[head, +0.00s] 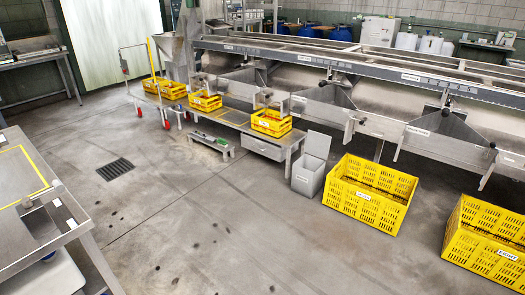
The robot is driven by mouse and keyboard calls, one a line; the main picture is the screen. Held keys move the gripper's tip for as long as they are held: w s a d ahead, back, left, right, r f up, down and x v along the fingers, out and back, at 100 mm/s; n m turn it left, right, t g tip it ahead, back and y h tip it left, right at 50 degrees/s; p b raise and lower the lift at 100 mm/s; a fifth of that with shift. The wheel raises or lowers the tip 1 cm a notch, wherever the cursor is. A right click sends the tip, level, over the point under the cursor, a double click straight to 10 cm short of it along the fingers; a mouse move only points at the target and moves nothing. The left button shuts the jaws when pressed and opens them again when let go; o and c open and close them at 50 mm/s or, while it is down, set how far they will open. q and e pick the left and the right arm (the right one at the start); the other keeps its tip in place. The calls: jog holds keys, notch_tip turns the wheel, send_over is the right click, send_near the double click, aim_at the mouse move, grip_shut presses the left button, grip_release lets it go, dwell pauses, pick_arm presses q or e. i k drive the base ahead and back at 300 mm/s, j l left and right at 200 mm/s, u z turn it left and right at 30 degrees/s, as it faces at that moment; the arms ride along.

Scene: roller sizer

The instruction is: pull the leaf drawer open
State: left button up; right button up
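A grey drawer front (262,148) sits under the right end of a low metal bench (225,116). It is the only drawer I can make out, and it looks shut, flush with the bench frame. Any label or handle on it is too small to tell, so I cannot confirm that it is the leaf drawer. Neither of my grippers is in view.
Yellow crates stand on the bench, one (271,123) above the drawer. A grey bin (309,176) and larger yellow crates (369,193) (487,246) stand right of it. A low stand (211,145) is to its left. The open floor (190,220) in front is clear.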

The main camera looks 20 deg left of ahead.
aim_at(271, 150)
jog(key=i+j+u, duration=0.25)
jog(key=i, duration=0.2)
jog(key=i+u, duration=0.25)
jog(key=i, duration=0.2)
jog(key=i+u, duration=0.2)
jog(key=i, duration=2.15)
